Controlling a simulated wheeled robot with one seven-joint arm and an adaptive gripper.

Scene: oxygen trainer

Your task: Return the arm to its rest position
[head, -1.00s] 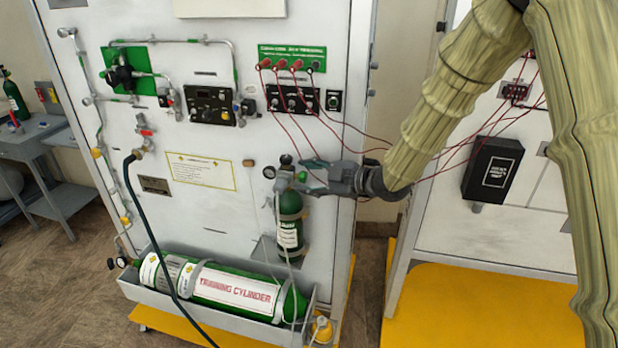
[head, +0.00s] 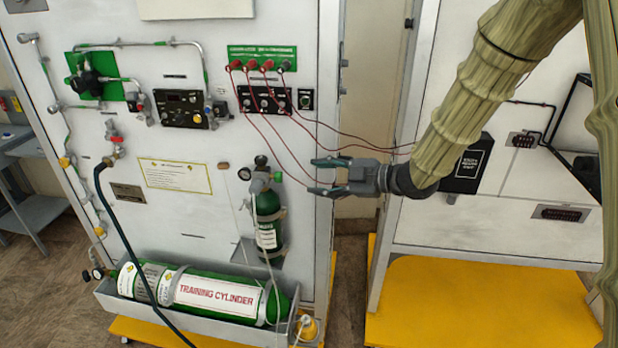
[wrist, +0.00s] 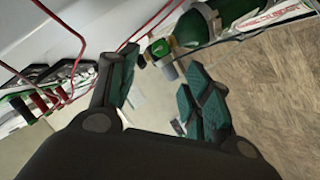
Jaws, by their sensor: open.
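My gripper (head: 322,177) is open and empty, in front of the right edge of the white training panel (head: 215,235). Its teal-padded fingers also show spread apart in the wrist view (wrist: 160,98). My arm, in a tan ribbed sleeve, comes down from the upper right. A small green bottle (head: 267,222) with a valve on top stands on the panel to the left of the gripper, apart from it. In the wrist view a green bottle (wrist: 200,28) shows beyond the fingers.
Thin red cables (head: 300,122) run from the panel's plugs to the right, passing close by my gripper and arm. A large green training cylinder (head: 215,292) lies in a tray below. A second panel with a black box (head: 467,163) stands at right, behind my arm.

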